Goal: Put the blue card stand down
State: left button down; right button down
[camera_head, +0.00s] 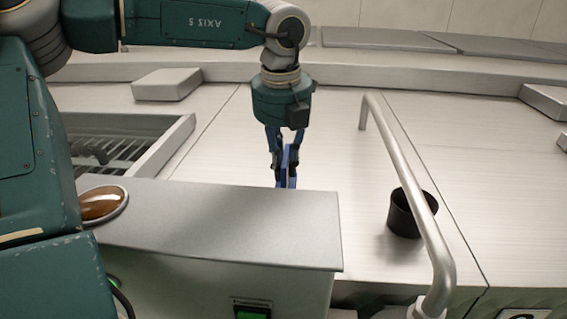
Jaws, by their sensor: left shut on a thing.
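My left gripper (284,168) points down in the middle of the view, in front of the pale metal surface (350,215). It is shut on the blue card stand (292,160), which shows as a small, narrow blue piece between the fingers. The fingers cover part of the stand. The lower ends of the fingers come close to the back edge of a grey-topped box in the picture, so I cannot tell whether the stand touches the surface. My right gripper is not in view.
The grey-topped box (230,215) with an amber dome (100,204) fills the near left. A bent metal rail (412,190) rises at the right, with a dark cup (402,216) behind it. A recessed grate (125,145) lies at left. The surface between gripper and rail looks clear.

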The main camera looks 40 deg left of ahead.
pick_arm(q)
jog(key=shift+f, duration=0.15)
jog(key=c, duration=1.8)
grip_release()
jog(key=shift+o, duration=0.6)
jog(key=shift+r, duration=0.35)
jog(key=r+b, duration=0.1)
jog(key=r, duration=0.2)
jog(key=s+r, duration=0.1)
jog(key=r, duration=0.3)
jog(key=d+r+b, duration=0.1)
jog(key=r, duration=0.2)
jog(key=shift+s+r+b, duration=0.2)
jog(key=shift+r+b, duration=0.1)
jog(key=shift+s+r, duration=0.1)
jog(key=shift+r, duration=0.4)
